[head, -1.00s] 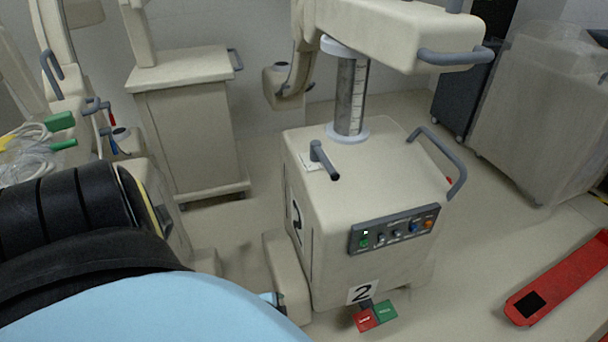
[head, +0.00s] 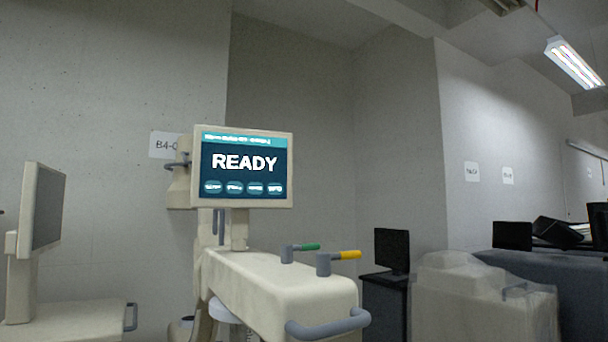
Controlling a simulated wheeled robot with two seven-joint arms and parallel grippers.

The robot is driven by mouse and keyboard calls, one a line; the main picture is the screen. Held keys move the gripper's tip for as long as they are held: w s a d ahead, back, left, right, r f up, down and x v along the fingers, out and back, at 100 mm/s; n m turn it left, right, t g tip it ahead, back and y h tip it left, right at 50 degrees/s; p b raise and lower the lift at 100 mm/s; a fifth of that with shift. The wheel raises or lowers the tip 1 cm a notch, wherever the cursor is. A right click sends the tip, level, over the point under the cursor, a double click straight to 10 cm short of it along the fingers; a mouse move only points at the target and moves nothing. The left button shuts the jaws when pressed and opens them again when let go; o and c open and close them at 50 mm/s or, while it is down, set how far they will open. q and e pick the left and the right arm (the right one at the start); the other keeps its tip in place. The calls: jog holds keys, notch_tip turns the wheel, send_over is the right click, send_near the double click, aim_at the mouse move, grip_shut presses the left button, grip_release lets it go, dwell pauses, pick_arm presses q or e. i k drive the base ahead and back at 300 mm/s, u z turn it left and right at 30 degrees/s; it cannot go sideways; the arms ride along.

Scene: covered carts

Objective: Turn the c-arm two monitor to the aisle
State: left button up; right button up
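A monitor (head: 242,170) in a cream frame stands on a short post at the far end of a C-arm's top arm (head: 275,285). Its lit blue screen reads READY and faces my camera, turned slightly. The unit's number is out of the present view; the earlier view shows a 2 on the base below what looks like the same arm. The top arm carries a green-tipped lever (head: 305,247) and a yellow-tipped lever (head: 345,255). A grey handle (head: 328,324) curves around its near end. Neither of my grippers shows.
Another monitor (head: 42,210), its screen dark, stands on a cart (head: 65,322) at the left. A dark screen (head: 392,250) on a dark stand is behind at the right. A covered cart (head: 480,305) under translucent sheeting stands at the right. The floor is out of view.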

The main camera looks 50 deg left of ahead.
aim_at(238, 170)
jog(key=i, duration=2.25)
jog(key=u, duration=2.65)
jog(key=i, duration=0.45)
jog(key=u, duration=0.6)
